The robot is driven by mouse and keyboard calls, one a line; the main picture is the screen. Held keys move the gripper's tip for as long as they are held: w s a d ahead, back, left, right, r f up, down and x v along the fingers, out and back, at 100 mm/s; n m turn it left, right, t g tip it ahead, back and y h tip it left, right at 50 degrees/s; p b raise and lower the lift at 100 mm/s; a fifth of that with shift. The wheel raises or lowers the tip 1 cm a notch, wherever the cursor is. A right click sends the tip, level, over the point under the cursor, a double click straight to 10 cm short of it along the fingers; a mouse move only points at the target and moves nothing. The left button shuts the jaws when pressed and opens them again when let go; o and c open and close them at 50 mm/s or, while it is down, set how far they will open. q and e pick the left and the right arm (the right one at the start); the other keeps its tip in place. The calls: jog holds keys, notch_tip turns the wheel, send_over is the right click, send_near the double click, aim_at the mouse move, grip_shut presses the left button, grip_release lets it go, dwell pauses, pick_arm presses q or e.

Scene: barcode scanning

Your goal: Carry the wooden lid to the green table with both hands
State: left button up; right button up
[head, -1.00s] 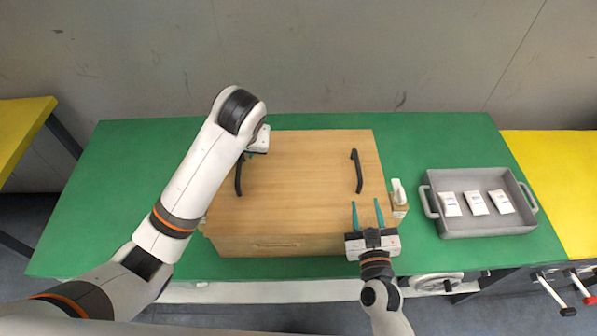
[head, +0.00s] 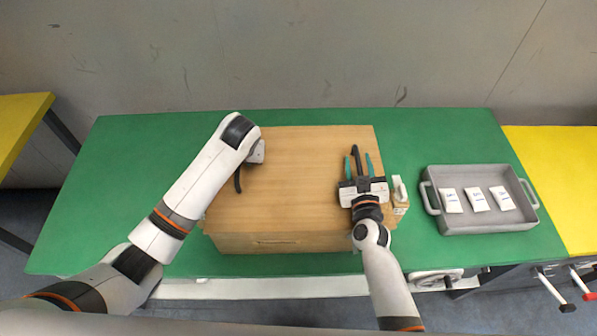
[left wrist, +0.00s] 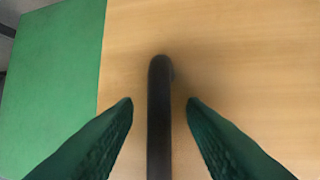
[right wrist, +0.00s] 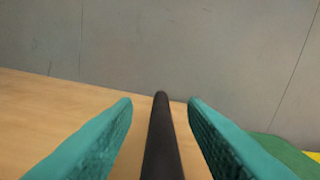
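The wooden lid (head: 290,180) lies on top of a wooden box (head: 280,242) on the green table (head: 130,190). It has two black handles. The left handle (head: 237,181) is partly hidden by my left arm. In the left wrist view, this handle (left wrist: 159,115) stands between the open fingers of my left gripper (left wrist: 160,108), with a gap on each side. My right gripper (head: 357,164) is open around the right handle (head: 356,152). In the right wrist view, the right handle (right wrist: 162,140) runs between its fingers, with a gap on each side.
A grey tray (head: 487,229) with three white packets (head: 477,200) stands on the table at right. A small white-topped item (head: 399,192) stands close beside the box's right side. The table's left part is clear. Yellow tables (head: 560,190) flank the green one.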

pick_arm(q)
jog(key=shift+c, duration=0.6)
pick_arm(e)
jog(key=shift+w, duration=0.1)
jog(key=shift+c, duration=0.6)
pick_arm(q)
grip_shut()
pick_arm(e)
grip_shut()
pick_arm(q)
jog(key=shift+w, duration=0.1)
pick_arm(e)
jog(key=shift+r, duration=0.15)
